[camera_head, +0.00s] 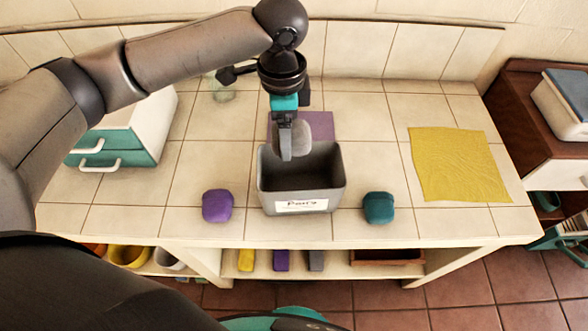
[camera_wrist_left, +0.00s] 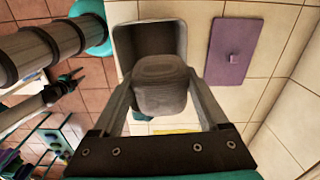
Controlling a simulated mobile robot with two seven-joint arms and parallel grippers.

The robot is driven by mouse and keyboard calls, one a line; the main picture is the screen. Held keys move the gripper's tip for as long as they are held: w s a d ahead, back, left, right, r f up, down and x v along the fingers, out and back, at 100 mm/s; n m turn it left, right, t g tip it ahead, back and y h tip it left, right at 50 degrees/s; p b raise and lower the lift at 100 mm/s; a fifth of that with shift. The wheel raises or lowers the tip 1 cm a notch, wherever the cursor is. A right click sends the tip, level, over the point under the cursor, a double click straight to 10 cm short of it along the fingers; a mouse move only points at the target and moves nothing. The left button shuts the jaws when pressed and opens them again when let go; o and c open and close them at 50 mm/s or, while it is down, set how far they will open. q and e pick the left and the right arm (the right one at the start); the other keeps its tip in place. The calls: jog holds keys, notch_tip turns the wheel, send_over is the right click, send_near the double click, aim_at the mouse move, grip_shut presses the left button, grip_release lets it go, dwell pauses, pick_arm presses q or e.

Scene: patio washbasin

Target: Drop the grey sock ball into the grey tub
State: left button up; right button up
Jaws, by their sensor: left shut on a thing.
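The grey sock ball (camera_wrist_left: 161,86) is held between the two fingers of my left gripper (camera_wrist_left: 160,95) in the left wrist view. In the head view my left gripper (camera_head: 292,150) points down at the back part of the grey tub (camera_head: 302,188), with the sock ball (camera_head: 301,138) at its fingertips near the tub's rim. The tub stands on the tiled counter with a label on its front. In the left wrist view the tub (camera_wrist_left: 126,50) opens just beyond the ball, and its visible inside is dark.
A purple sock ball (camera_head: 217,205) lies left of the tub and a teal one (camera_head: 378,207) right of it. A yellow cloth (camera_head: 458,165) is at the right, and a drawer box (camera_head: 118,140) at the left.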

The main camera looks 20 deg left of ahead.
pick_arm(q)
jog(key=m+p, duration=0.3)
jog(key=m, duration=0.2)
jog(key=w+d+m+p, duration=0.1)
jog(key=m+p, duration=0.2)
jog(key=m, duration=0.2)
jog(key=m+p, duration=0.4)
jog(key=m, duration=0.1)
jog(key=shift+w+d+r, duration=0.15)
jog(key=shift+w+r, duration=0.05)
jog(key=shift+w, duration=0.2)
jog(key=m+p, duration=0.1)
jog(key=m, duration=0.2)
jog(key=shift+f+m+p, duration=0.25)
jog(key=shift+m+p, duration=0.05)
jog(key=shift+p, duration=0.05)
notch_tip(320, 180, down, 6)
jog(key=b, duration=0.6)
jog(key=shift+b, duration=0.4)
jog(key=o, duration=1.2)
jog(key=shift+o, duration=0.2)
notch_tip(320, 180, up, 15)
jog(key=shift+r, duration=0.15)
jog(key=shift+s, duration=0.1)
